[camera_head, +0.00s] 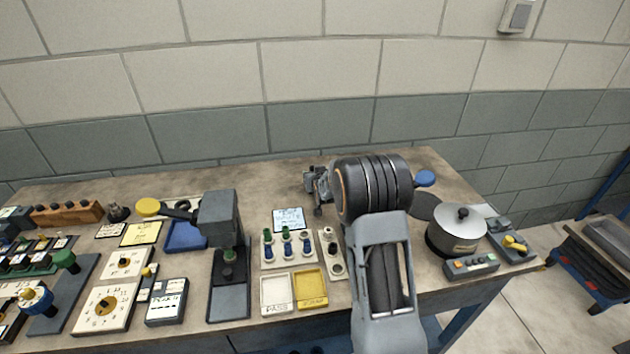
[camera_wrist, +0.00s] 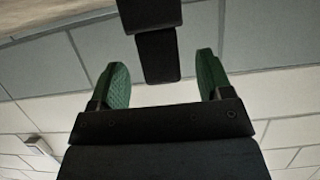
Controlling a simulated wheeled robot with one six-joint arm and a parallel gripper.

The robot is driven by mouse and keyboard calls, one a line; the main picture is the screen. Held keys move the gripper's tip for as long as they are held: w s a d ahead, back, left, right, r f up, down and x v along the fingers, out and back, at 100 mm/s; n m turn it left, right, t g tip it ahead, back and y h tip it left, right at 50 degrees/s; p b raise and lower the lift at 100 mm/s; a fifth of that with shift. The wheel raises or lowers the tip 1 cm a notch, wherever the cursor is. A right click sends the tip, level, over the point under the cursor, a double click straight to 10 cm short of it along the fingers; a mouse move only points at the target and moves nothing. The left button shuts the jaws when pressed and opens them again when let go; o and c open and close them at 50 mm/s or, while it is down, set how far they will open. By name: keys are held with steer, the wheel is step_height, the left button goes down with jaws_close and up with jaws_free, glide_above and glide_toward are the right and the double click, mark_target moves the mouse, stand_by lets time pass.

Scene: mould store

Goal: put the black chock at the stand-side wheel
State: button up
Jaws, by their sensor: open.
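My gripper (camera_wrist: 162,60) shows in the wrist view with its two green-padded fingers apart. A dark block (camera_wrist: 157,55) shows between the fingers in that picture; I cannot tell what it is or whether it touches them. In the head view my arm rises in front of the bench and its end is mostly hidden behind the black arm section. A low trolley (camera_head: 607,251) with a blue frame stands on the floor at the far right, partly cut off. A dark wheel (camera_head: 594,308) shows under its near end. I cannot make out the black chock for certain.
The bench (camera_head: 275,182) is crowded with trays, dials and switch boxes. A silver pot (camera_head: 457,229) stands near its right end, beside a control box (camera_head: 470,265). Pale floor (camera_head: 525,310) lies open between bench and trolley. Blue framework (camera_head: 602,188) stands at the right edge.

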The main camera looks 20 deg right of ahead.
steer(key=shift+p+x, duration=0.6)
steer(key=shift+x, duration=1.6)
steer(key=shift+r, duration=0.1)
steer(key=c, duration=1.1)
steer(key=shift+c, duration=0.5)
steer(key=shift+r, duration=0.1)
